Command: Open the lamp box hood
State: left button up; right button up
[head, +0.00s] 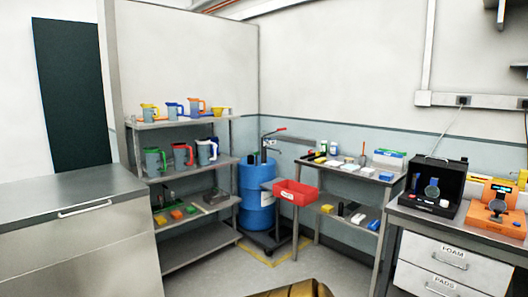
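No thing here is clearly marked as the lamp box. A large grey metal cabinet (70,240) stands at the left, with a flat top and a bar handle (84,208) high on its front; it looks closed. A small black box (462,170) stands on the right bench, its back panel upright and its front open, with a round dark device (432,188) inside. I cannot tell which of these is the lamp box. Neither of my grippers is in view.
A shelf rack (188,178) holds several jugs. A blue drum (256,197) stands on a dolly in the corner beside a red bin (296,192). A small rack (372,172) and the drawer bench (455,226) stand at right. An orange device (494,206) sits beside the black box.

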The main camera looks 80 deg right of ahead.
aim_at(443, 163)
jog(key=z, duration=3.95)
jog(key=i+l, duration=0.15)
jog(key=i, duration=0.35)
jog(key=i+l+z, duration=0.1)
jog(key=i, duration=0.4)
